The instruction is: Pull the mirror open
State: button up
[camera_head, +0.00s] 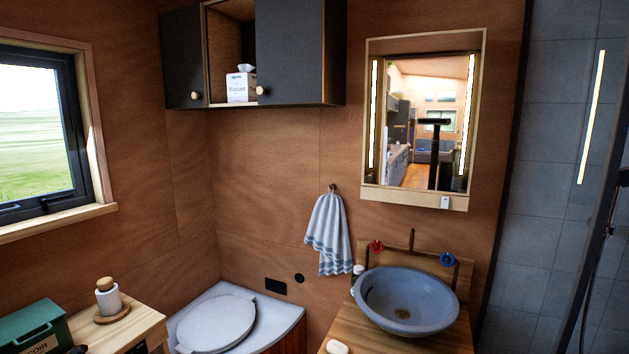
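The mirror (424,118) hangs on the wood wall above the sink, in a pale wood frame with a lit strip down each side. It looks flush and shut. A small white piece (444,202) sits on the lower frame, right of centre. The glass reflects the room behind me and a dark upright shape with a bar on top. My gripper is not in view.
Below the mirror, a grey bowl sink (407,299) stands on a wood counter (372,331) with red and blue tap handles. A striped towel (329,234) hangs to the left. Dark cabinets (289,52) are at upper left. A glass shower edge (599,200) is at right.

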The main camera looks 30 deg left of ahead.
aim_at(423, 94)
jog(key=u, duration=1.4)
jog(key=i, duration=1.65)
